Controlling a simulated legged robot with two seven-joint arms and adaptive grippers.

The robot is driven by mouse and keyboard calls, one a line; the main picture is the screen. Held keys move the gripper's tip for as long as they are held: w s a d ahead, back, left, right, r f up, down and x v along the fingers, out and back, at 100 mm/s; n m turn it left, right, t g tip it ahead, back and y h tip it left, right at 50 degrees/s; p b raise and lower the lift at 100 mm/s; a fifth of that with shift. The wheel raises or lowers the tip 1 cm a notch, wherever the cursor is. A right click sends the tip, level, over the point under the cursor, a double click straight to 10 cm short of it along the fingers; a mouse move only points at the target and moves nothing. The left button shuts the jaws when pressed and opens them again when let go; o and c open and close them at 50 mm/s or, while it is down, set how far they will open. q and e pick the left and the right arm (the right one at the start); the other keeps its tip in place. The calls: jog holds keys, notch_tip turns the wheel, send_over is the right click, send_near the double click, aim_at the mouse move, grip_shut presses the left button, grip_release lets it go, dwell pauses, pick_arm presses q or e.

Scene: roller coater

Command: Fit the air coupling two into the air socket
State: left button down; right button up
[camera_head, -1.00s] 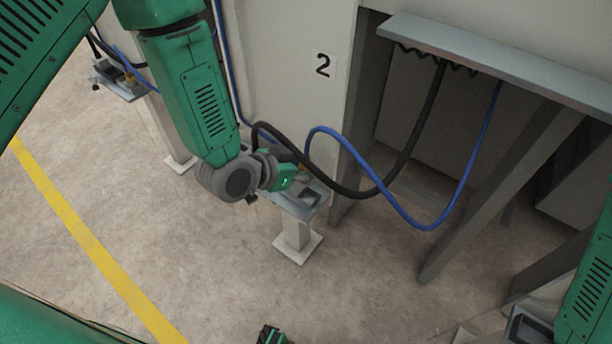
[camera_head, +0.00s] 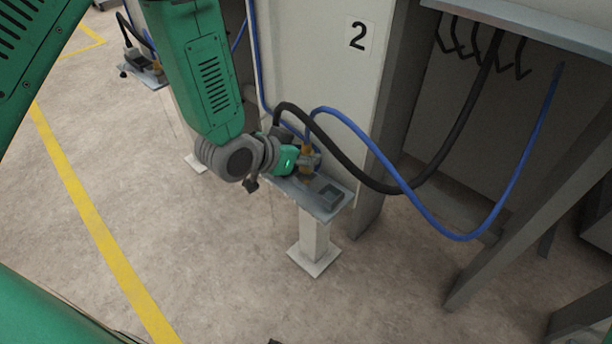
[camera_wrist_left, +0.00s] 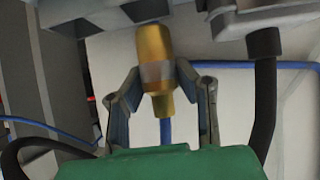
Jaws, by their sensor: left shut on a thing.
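The air coupling two, a brass-coloured cylinder (camera_wrist_left: 155,62) with a blue hose (camera_wrist_left: 166,130) at its lower end, is between the fingers of my left gripper (camera_wrist_left: 160,75) in the left wrist view. The gripper is shut on it. In the head view my left gripper (camera_head: 308,161) is above the back part of the pedestal plate, and the brass coupling (camera_head: 306,151) shows beside its fingers. The coupling's top lies close to grey parts in the wrist view. I cannot tell whether it touches them, nor clearly identify the air socket. My right gripper is not in view.
The grey pedestal (camera_head: 314,232) carries a plate with a dark block (camera_head: 329,194). A black hose (camera_head: 340,160) and the blue hose (camera_head: 440,230) loop to the right below a grey shelf (camera_head: 540,24). The panel marked 2 (camera_head: 358,35) stands behind. Open floor lies in front.

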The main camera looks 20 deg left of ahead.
aim_at(301, 169)
pick_arm(q)
jog(key=shift+d+f, duration=0.15)
jog(key=shift+f, duration=0.45)
notch_tip(301, 169, down, 3)
jog(key=shift+s+r+b, duration=0.1)
jog(key=shift+r+b, duration=0.1)
jog(key=shift+b, duration=0.65)
jog(key=shift+s+a+f, duration=0.1)
jog(key=shift+a+f, duration=0.1)
jog(key=shift+f, duration=0.1)
jog(key=c, duration=1.3)
grip_release()
jog(key=shift+o, duration=0.2)
jog(key=shift+r, duration=0.15)
